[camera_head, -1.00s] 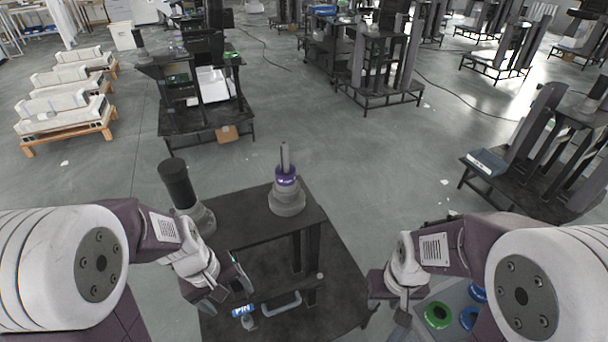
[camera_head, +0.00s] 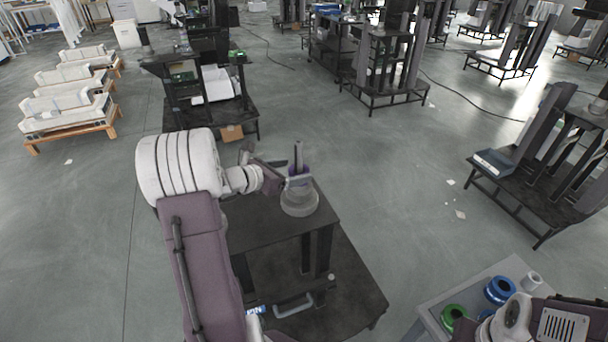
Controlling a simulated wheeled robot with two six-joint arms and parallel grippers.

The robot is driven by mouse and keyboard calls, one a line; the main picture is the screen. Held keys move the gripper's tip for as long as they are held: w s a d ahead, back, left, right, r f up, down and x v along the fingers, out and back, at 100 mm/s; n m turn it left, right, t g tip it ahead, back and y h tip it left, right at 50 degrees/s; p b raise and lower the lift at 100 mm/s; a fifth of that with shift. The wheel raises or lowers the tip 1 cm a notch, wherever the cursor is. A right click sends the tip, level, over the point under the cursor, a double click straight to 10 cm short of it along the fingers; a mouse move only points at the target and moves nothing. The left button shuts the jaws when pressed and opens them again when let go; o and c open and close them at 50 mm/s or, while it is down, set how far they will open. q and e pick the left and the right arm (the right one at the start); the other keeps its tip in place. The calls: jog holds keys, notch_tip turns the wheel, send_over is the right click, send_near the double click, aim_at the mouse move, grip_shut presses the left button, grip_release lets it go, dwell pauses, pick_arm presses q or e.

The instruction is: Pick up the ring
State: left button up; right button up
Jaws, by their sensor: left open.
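A purple ring (camera_head: 298,181) sits around an upright grey post (camera_head: 298,155) on a round grey base (camera_head: 299,201), at the far end of the black table. My left arm reaches in from the left above the table. My left gripper (camera_head: 291,171) is open at the post, level with the ring or slightly above it. It hides part of the ring, and I cannot tell whether the fingers touch it. My right arm shows only in part at the lower right; its fingers are not visible.
A grey tray table (camera_head: 440,306) at the lower right holds blue rings (camera_head: 500,290) and a green ring (camera_head: 453,317). A blue-labelled object (camera_head: 257,310) and a grey handle (camera_head: 294,306) show low on the black stand (camera_head: 350,300).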

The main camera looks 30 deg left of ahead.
aim_at(306, 169)
pick_arm(q)
jog(key=shift+w+d+f, duration=0.15)
jog(key=shift+w+f, duration=0.1)
jog(key=shift+w, duration=0.3)
jog(key=x, duration=0.5)
jog(key=shift+d+f, duration=0.1)
jog(key=shift+f, duration=0.15)
jog(key=shift+s, duration=0.15)
jog(key=c, duration=0.6)
grip_shut()
notch_tip(306, 169, up, 18)
jog(key=p, duration=0.4)
